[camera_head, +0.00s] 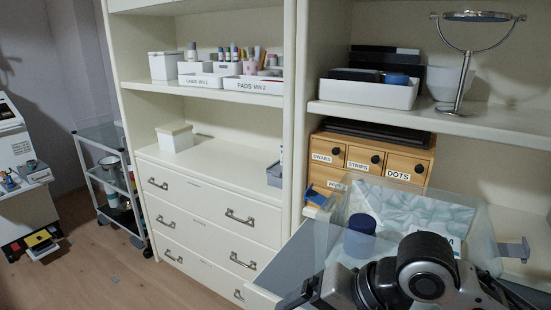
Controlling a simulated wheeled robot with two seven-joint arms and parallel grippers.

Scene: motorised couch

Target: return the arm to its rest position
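One of my arms shows at the lower right as black and grey links, and I take it to be my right arm. Small dark parts at its left end, at the bottom edge, seem to be my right gripper (303,292). Its fingers are too dark and cut off to show whether they are open or shut. The arm is in front of a clear bin (480,235) and hides part of it. A dark blue cylindrical jar (360,236) and a pale patterned packet (410,212) show in or through the bin. My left gripper is not in view.
A cream cabinet (213,182) with shelves and closed drawers fills the middle. On the right are a wooden drawer box (360,160), a white tray (368,92) and a round mirror on a stand (462,75). A cart (105,170) stands left. The floor (95,265) there is mostly clear.

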